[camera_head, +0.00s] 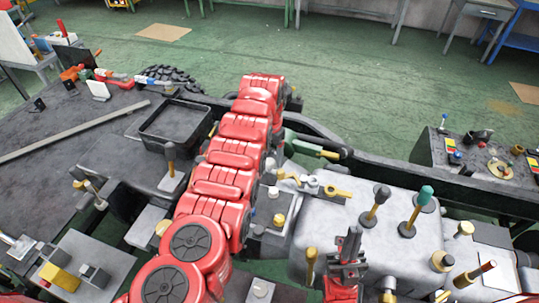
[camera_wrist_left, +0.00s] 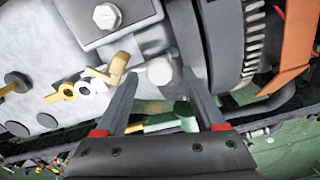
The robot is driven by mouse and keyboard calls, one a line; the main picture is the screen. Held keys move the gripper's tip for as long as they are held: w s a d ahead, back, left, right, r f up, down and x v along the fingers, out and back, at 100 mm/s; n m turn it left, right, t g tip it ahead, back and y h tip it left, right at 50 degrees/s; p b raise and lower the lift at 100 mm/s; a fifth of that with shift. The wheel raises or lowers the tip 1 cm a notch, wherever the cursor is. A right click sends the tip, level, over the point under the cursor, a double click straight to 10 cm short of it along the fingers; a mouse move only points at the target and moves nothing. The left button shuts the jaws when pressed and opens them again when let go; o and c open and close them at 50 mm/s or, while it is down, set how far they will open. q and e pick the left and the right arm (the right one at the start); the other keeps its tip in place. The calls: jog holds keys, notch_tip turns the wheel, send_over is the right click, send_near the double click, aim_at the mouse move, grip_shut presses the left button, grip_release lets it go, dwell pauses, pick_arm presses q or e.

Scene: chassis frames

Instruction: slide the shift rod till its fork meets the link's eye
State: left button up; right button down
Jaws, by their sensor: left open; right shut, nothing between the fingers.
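In the left wrist view, a brass-yellow fork-like piece (camera_wrist_left: 118,68) sits at the end of a short grey rod with a pale round knob (camera_wrist_left: 160,71). A white ring-shaped eye (camera_wrist_left: 95,83) lies beside it, joined to a yellow ringed end (camera_wrist_left: 63,91). I cannot tell whether fork and eye touch. In the head view, the white eye (camera_head: 312,184) and yellow end (camera_head: 336,192) lie on the grey housing. My left gripper (camera_wrist_left: 160,75) is open, its fingertips on either side of the knob; my red arm hides it in the head view. My right gripper (camera_head: 351,240) is shut and empty above the housing's near edge.
Levers with dark and teal knobs (camera_head: 424,196) stand on the housing (camera_head: 325,225). A green-handled part (camera_head: 312,147) lies beyond it. A black tray (camera_head: 173,136) sits left of my arm. In the wrist view, a toothed wheel (camera_wrist_left: 250,45) and orange piece (camera_wrist_left: 292,50) are at right.

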pick_arm(q)
jog(key=shift+f, duration=0.55)
grip_shut()
dwell(1.1)
